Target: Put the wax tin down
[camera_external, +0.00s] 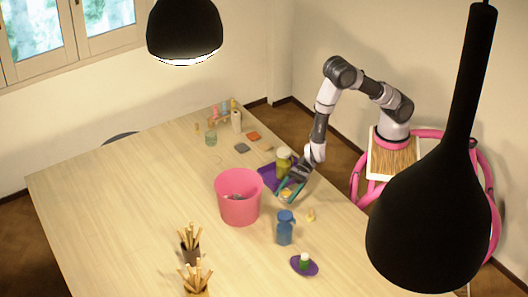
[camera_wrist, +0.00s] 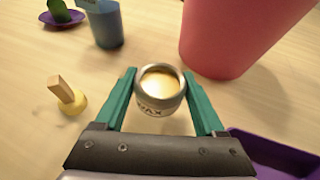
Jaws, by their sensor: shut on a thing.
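The wax tin (camera_wrist: 160,92) is a small round silver tin with an amber top and lettering on its side. It sits between the two teal fingers of my gripper (camera_wrist: 160,78), which are shut on its sides. The tin looks upright. In the external view my gripper (camera_external: 292,189) is over the table's right side, between the pink bucket and the table edge, with the tin (camera_external: 286,194) showing small between the fingers. I cannot tell whether the tin's base touches the table.
The pink bucket (camera_external: 238,200) stands close left of my gripper. A purple tray (camera_external: 266,178) and a yellow-green jar (camera_external: 283,160) are just behind. A blue container (camera_external: 285,230), a small wooden-handled tool (camera_wrist: 70,98) and a purple dish (camera_external: 313,268) are nearer the front. The table's left side is clear.

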